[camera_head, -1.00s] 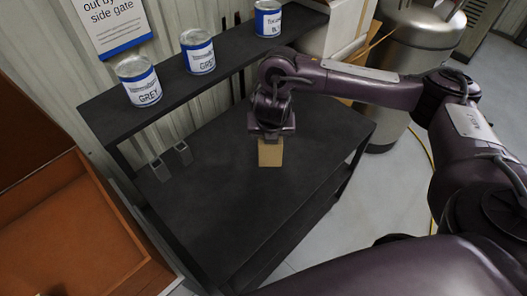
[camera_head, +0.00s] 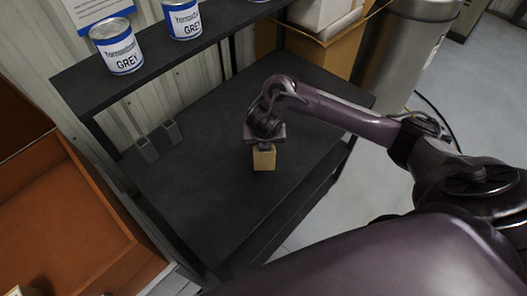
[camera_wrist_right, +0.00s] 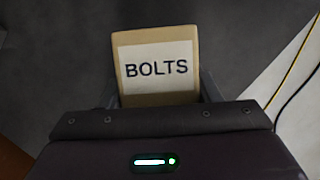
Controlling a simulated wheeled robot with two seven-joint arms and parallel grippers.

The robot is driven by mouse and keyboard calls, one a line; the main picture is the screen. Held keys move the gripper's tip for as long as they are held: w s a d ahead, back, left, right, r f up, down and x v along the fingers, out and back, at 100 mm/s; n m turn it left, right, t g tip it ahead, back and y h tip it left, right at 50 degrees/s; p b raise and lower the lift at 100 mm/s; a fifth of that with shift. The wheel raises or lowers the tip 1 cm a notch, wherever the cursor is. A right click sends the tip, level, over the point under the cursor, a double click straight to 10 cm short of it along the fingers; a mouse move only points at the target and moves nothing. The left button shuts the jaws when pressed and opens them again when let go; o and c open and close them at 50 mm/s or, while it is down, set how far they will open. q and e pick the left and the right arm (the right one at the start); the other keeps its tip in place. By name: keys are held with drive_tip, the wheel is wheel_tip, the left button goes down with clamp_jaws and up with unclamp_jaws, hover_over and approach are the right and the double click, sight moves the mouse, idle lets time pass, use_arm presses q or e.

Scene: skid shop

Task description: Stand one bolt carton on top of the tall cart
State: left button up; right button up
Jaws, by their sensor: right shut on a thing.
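A tan bolt carton (camera_head: 264,159) with a white BOLTS label is in my right gripper (camera_head: 264,146). It also shows in the right wrist view (camera_wrist_right: 156,62), its label facing the camera. The right gripper is shut on the carton, over the dark cart's main top (camera_head: 215,180). Whether the carton's base touches the top or is just above it, I cannot tell. The lower fingers are mostly hidden behind the gripper body in the right wrist view. My left gripper is not in view.
A raised rear shelf (camera_head: 150,65) on the cart holds paint cans (camera_head: 117,45). Two grey brackets (camera_head: 148,149) stand at the cart's left. An orange-brown bin (camera_head: 70,225) is at left. Cardboard boxes (camera_head: 335,45) and a metal tank (camera_head: 400,50) stand behind right. Much of the top is bare.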

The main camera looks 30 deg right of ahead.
wheel_tip(320, 180, down, 4)
drive_tip(key=shift+f+b, duration=0.1)
drive_tip(key=shift+b, duration=0.2)
drive_tip(key=shift+f, duration=0.1)
drive_tip(key=o, duration=1.3)
drive_tip(key=p+v, duration=0.2)
drive_tip(key=v, duration=0.6)
drive_tip(key=shift+w, duration=0.1)
drive_tip(key=p+v, duration=0.2)
drive_tip(key=v, duration=0.1)
drive_tip(key=shift+d+p, duration=0.1)
drive_tip(key=shift+p, duration=0.25)
drive_tip(key=shift+s+r+p, duration=0.35)
drive_tip(key=shift+r+p, duration=0.25)
